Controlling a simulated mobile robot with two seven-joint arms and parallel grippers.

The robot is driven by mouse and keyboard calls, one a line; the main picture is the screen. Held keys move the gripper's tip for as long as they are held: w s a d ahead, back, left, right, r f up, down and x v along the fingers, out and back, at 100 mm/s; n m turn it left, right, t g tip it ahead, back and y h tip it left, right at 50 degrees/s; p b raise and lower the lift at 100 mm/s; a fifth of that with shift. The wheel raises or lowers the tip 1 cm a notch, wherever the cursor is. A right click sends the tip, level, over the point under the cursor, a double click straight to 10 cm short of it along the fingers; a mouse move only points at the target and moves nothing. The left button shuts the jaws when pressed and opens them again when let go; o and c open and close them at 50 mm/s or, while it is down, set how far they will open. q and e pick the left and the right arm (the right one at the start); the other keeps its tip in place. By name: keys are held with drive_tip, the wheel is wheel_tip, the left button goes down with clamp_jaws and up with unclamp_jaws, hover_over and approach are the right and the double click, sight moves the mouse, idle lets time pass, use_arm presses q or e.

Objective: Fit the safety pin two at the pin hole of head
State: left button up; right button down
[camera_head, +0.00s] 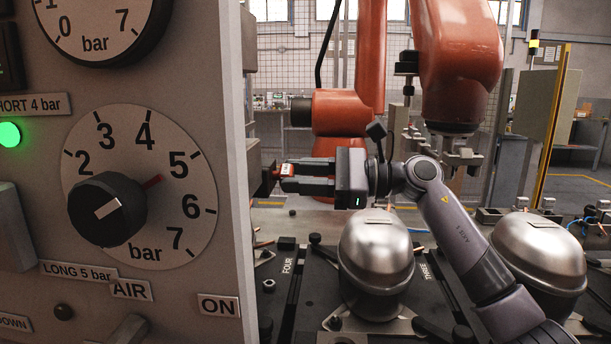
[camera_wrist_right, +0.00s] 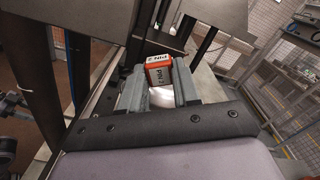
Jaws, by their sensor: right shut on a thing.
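My right gripper (camera_head: 287,178) reaches left toward the edge of the grey panel, with its fingers level. It is shut on safety pin two (camera_head: 287,170), a small red and white block at the fingertips. In the right wrist view, the gripper (camera_wrist_right: 158,80) holds the orange-red pin block (camera_wrist_right: 158,70) between its two fingers, and its label reads PIN 2. A dark part (camera_head: 264,181) shows just left of the pin, partly hidden by the panel. I cannot make out the pin hole or whether the pin touches anything. My left gripper is not in view.
A grey control panel (camera_head: 230,120) with pressure dials fills the left side. An orange robot arm (camera_head: 345,110) stands behind my gripper.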

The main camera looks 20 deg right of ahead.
drive_tip(key=shift+w+a+r, duration=0.1)
drive_tip(key=shift+w+a, duration=0.1)
drive_tip(key=shift+a, duration=0.15)
drive_tip(key=c, duration=0.7)
unclamp_jaws()
drive_tip(key=shift+c, duration=0.2)
drive_tip(key=b+v, duration=0.1)
drive_tip(key=v, duration=0.6)
drive_tip(key=shift+s, duration=0.2)
